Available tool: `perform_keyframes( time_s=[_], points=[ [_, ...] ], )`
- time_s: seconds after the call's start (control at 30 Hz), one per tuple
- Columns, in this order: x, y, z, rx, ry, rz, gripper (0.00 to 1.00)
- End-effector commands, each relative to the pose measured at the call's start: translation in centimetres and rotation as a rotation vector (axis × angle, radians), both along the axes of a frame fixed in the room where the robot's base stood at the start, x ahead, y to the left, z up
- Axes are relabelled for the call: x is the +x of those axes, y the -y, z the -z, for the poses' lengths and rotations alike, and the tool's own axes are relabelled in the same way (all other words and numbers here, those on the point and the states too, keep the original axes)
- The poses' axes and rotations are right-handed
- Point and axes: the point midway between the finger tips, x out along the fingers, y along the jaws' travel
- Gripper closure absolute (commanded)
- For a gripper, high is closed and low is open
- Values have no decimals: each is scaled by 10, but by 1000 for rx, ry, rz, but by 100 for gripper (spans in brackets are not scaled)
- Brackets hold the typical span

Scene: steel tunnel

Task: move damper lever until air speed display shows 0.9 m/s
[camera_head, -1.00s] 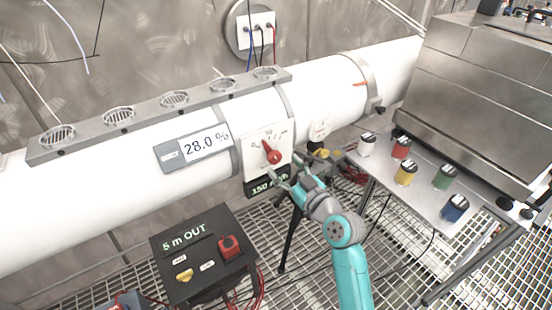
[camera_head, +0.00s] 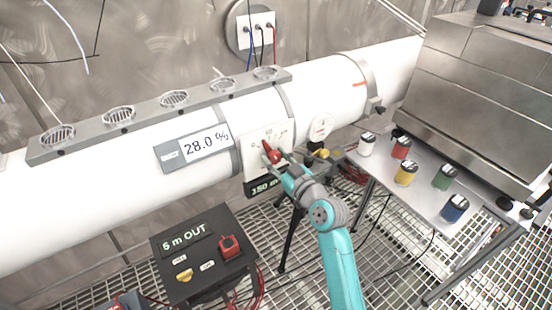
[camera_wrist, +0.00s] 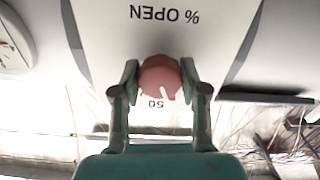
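The damper lever is a red knob (camera_wrist: 161,78) with a white pointer line, on a white dial plate (camera_head: 254,142) on the duct. In the head view the lever (camera_head: 268,153) is partly hidden by my gripper (camera_head: 280,163). In the wrist view my gripper (camera_wrist: 160,82) has one finger on each side of the knob, close against it. I cannot tell whether both fingers press on it. The wrist view shows "% OPEN" and "50" upside down on the plate. A grey display (camera_head: 205,146) reads 28.0 %. A green-lettered display (camera_head: 262,187) below the plate reads 150, its rest hidden.
A round gauge (camera_head: 320,128) sits on the duct (camera_head: 100,210) right of the dial. A black box (camera_head: 205,255) reading "5 m OUT" stands lower left. A metal shelf (camera_head: 425,190) with several coloured jars is at the right. Grating floor lies below.

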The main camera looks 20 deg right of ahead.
Motion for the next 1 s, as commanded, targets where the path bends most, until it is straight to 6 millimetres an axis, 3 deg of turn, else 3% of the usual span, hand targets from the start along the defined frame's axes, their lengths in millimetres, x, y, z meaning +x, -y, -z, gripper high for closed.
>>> perform_keyframes(
  time_s=[0.63, 0.67, 0.77, 1.0],
  points=[
    [0, 0, 0, 137, -37, 0, 91],
    [0, 0, 0, 137, -37, 0, 54],
    [0, 0, 0, 136, -36, 0, 31],
    [0, 0, 0, 136, -36, 0, 31]
  ],
)
